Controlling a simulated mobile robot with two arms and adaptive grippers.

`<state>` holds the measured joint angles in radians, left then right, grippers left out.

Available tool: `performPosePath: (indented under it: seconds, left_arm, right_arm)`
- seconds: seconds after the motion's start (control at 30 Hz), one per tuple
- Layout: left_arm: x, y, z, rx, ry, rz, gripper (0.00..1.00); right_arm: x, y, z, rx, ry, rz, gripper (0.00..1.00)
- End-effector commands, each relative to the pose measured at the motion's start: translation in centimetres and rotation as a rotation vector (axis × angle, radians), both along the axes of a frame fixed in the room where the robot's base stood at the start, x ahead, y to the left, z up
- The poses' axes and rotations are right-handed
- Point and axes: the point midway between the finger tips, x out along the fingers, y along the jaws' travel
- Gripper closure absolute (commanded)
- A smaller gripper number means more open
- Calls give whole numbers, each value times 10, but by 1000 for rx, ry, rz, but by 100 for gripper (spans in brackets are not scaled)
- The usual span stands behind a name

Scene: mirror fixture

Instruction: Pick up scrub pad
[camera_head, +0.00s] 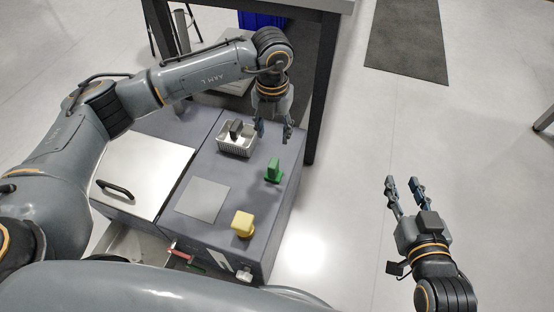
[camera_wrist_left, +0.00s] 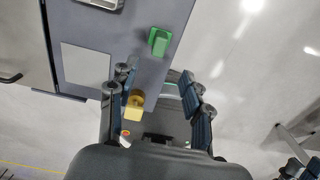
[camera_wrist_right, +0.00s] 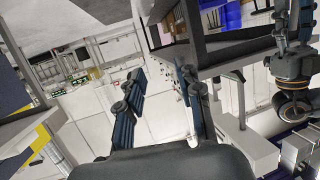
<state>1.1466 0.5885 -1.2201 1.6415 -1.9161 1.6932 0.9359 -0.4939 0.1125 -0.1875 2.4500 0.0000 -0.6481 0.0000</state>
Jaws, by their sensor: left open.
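A green block-like piece with a raised grip (camera_head: 273,171) stands on the grey cabinet top near its right edge; it also shows in the left wrist view (camera_wrist_left: 158,41). A yellow block-like piece (camera_head: 243,224) stands nearer the front edge and shows in the left wrist view (camera_wrist_left: 134,107). I cannot tell for sure which is the scrub pad. My left gripper (camera_head: 274,133) is open and empty, above the cabinet's far right part, beyond the green piece. My right gripper (camera_head: 402,184) is open and empty, over the floor to the right of the cabinet.
A flat grey square plate (camera_head: 203,200) lies left of the yellow piece. A metal lid with a black handle (camera_head: 115,189) is at left. An open drawer (camera_head: 135,246) is at the front. A dark table leg (camera_head: 322,90) rises behind.

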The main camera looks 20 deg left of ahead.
Motion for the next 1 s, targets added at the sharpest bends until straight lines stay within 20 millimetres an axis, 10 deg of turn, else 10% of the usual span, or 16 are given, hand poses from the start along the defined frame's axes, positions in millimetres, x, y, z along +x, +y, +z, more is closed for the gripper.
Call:
performPosePath:
  seconds: [0.4, 1.0]
  left_arm:
    - [-1, 0, -67, 1, 3, 0, 51]
    - [-5, -1, -112, 0, 3, -1, 51]
  right_arm:
    - [12, 13, 66, 95, -372, 24, 64]
    - [-6, 18, 130, 195, -739, 44, 64]
